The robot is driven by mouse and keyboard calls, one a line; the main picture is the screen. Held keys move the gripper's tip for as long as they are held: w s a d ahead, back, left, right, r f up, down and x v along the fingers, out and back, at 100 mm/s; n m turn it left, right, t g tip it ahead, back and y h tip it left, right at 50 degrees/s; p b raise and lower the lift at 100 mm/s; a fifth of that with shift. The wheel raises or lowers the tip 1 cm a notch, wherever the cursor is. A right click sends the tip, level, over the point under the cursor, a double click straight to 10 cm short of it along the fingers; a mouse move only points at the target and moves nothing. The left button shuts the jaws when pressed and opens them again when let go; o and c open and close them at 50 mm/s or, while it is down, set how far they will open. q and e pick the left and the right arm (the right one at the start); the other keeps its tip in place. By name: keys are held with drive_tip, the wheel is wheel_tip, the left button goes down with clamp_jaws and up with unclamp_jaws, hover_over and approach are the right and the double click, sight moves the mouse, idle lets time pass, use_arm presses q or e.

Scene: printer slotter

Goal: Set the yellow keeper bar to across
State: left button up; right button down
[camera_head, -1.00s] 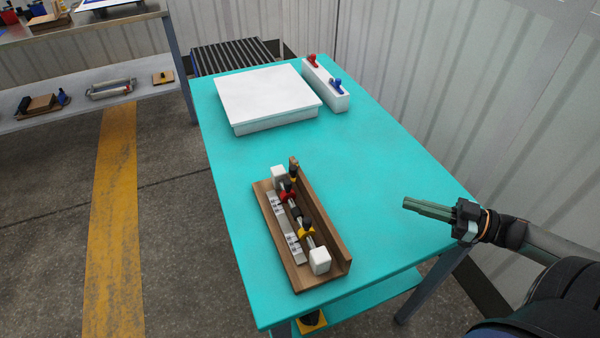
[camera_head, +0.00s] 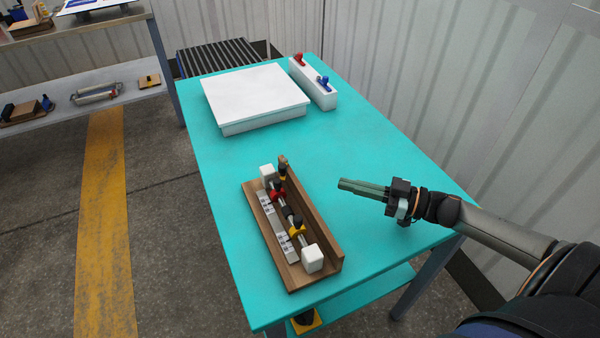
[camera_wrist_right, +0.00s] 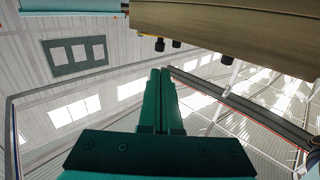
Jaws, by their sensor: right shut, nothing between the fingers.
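The yellow keeper bar (camera_head: 297,231) sits on the shaft of a wooden slotter fixture (camera_head: 331,263), close to its near white end block (camera_head: 312,258). It is small, and I cannot tell which way it is turned. A red piece (camera_head: 277,195) and dark pieces sit farther along the same shaft. My right gripper (camera_head: 342,184) is shut and empty, to the right of the fixture and apart from it, pointing left. In the right wrist view its two green fingers (camera_wrist_right: 160,74) are together, below a brown wooden body (camera_wrist_right: 230,25) with dark knobs under it. My left gripper is not in view.
A white flat box (camera_head: 255,95) stands at the back, beside a white block (camera_head: 318,88) with red and blue knobs. A corrugated wall (camera_head: 480,80) rises behind the table.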

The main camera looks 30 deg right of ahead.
sight(282, 171)
drive_tip(key=x, duration=1.2)
drive_tip(key=shift+s, duration=0.1)
drive_tip(key=p, duration=0.1)
drive_tip(key=a+m+t+h+p, duration=0.1)
drive_tip(key=p, duration=0.1)
drive_tip(key=shift+a+r+h, duration=0.1)
drive_tip(key=shift+r+h, duration=0.2)
drive_tip(key=shift+a+m+t+p, duration=0.2)
drive_tip(key=shift+m+t+p, duration=0.1)
drive_tip(key=shift+p, duration=0.1)
drive_tip(key=shift+a+f, duration=0.2)
drive_tip(key=shift+f, duration=0.1)
drive_tip(key=shift+d, duration=0.1)
